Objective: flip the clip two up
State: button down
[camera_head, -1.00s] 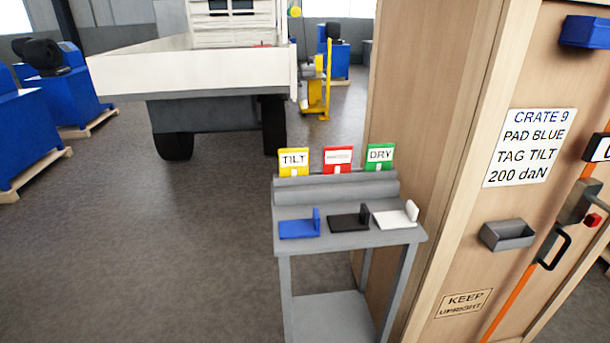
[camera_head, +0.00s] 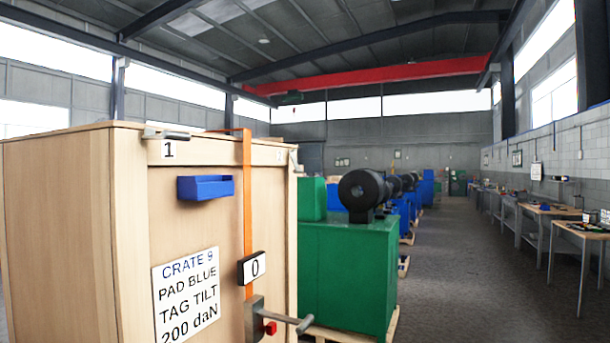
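A tall wooden crate (camera_head: 65,220) stands at the left. On its top front edge a grey clip (camera_head: 166,134) sits above the label 1. A second small grey clip (camera_head: 293,158) shows at the right corner, beside a faint label 2 (camera_head: 279,156); it is small and seen edge-on, so I cannot tell whether it is up or down. My gripper is not in view.
An orange strap (camera_head: 247,200) runs down the crate past a display reading 0 (camera_head: 251,267) to a grey tensioner (camera_head: 254,318) with a handle sticking out right. A blue tray (camera_head: 206,188) and a sign (camera_head: 186,295) are on the face. A green machine (camera_head: 345,270) stands behind; floor at right is clear.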

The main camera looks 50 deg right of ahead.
aim_at(296, 170)
jog(key=z, duration=1.1)
